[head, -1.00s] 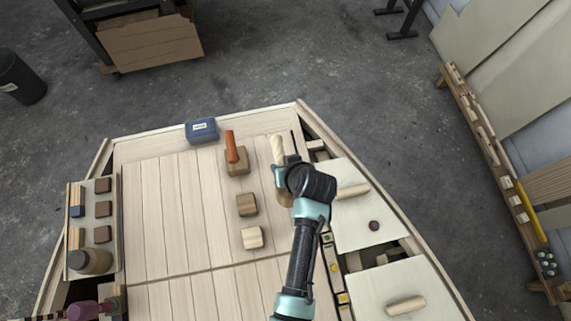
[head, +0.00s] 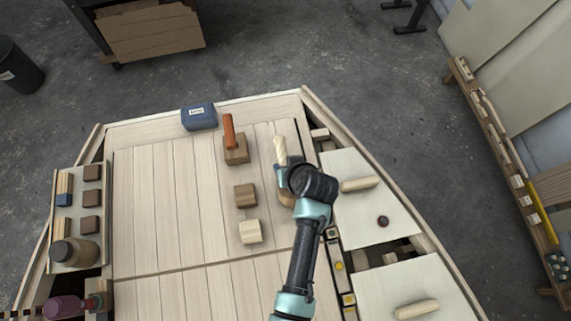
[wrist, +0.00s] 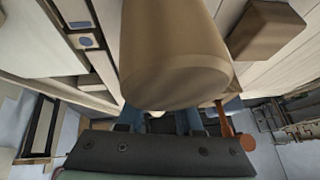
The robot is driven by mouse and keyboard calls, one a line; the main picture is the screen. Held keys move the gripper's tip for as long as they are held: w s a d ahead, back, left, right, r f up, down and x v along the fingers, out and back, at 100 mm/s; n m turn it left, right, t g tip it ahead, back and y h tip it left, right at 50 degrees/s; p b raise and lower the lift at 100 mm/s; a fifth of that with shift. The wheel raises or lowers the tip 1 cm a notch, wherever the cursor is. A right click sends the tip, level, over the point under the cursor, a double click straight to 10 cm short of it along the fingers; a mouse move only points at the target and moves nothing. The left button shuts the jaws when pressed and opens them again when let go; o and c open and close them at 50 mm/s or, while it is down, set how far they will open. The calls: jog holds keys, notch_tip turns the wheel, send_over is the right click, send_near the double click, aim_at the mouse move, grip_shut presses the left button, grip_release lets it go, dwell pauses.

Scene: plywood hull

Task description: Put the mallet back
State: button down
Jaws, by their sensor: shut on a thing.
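My gripper (head: 283,175) is shut on the mallet. The mallet's pale handle (head: 280,149) sticks out past the fingers in the head view, and part of its brown round head (head: 287,198) shows beside my wrist. In the wrist view the large tan wooden head (wrist: 175,85) fills the upper middle, close to the camera. The blue fingers (wrist: 160,120) are mostly hidden behind it, and so is the exact grip. I cannot tell how high the mallet is above the planks.
A wooden block with an orange handle (head: 229,130) stands left of the mallet. A brown block (head: 245,195) and a paler block (head: 250,231) lie nearer. A blue box (head: 199,116) is at the far edge. Left, a tray (head: 75,203) holds blocks and a jar. Right are panels with openings between.

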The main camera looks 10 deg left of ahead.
jog(key=shift+f, duration=0.15)
dwell(0.4)
jog(key=c, duration=0.5)
grip_release()
jog(key=shift+f, duration=0.1)
jog(key=v, duration=1.3)
